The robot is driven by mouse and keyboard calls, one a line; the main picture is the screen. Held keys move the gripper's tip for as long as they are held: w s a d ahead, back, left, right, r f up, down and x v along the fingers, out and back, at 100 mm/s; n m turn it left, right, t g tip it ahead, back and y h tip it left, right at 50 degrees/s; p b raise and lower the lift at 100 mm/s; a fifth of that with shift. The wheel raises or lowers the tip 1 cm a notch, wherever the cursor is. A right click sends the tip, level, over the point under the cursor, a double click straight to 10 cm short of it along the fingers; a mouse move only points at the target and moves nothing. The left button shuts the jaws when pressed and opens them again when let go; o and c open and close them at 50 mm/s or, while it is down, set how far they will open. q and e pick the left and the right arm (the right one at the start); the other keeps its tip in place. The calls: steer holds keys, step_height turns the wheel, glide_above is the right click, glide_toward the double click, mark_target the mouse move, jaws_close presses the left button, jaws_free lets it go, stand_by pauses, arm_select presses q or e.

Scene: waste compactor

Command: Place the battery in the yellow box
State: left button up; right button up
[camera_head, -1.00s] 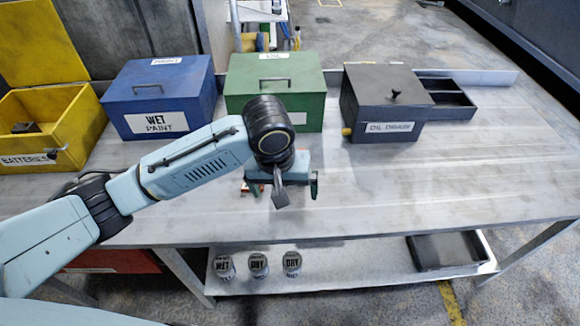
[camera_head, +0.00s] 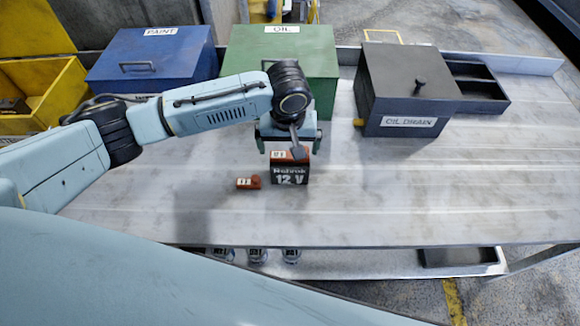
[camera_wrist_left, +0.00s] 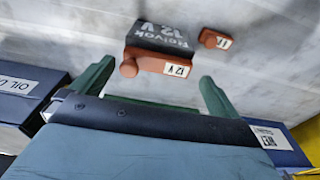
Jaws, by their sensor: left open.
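The battery (camera_head: 290,171) is a black block with a red-orange top and a "12 V" label. It stands upright on the bench, and it also shows in the left wrist view (camera_wrist_left: 160,42). My left gripper (camera_head: 289,147) is open and empty, just behind and above the battery. In the left wrist view the green fingers (camera_wrist_left: 152,85) are spread wide, with the battery ahead of them and not between them. The yellow box (camera_head: 60,92) is at the far left, open, with a dark item (camera_head: 14,105) inside. My right gripper is not in view.
A small red-orange block (camera_head: 248,183) lies just left of the battery. Blue (camera_head: 150,62), green (camera_head: 318,70) and black oil drain (camera_head: 410,95) boxes line the back of the bench. The bench's right side is clear. Several cans (camera_head: 257,255) sit on the lower shelf.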

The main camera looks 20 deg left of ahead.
mark_target(290, 155)
arm_select(q)
steer(key=shift+f, duration=0.7)
steer(key=f, duration=0.3)
steer(key=shift+w+f, duration=0.3)
steer(key=shift+w, duration=0.05)
steer(key=shift+f, duration=0.25)
steer(key=shift+c, duration=0.4)
steer(key=c, duration=1.7)
steer(key=shift+w+d+r, duration=0.1)
steer(key=shift+w+r, duration=0.05)
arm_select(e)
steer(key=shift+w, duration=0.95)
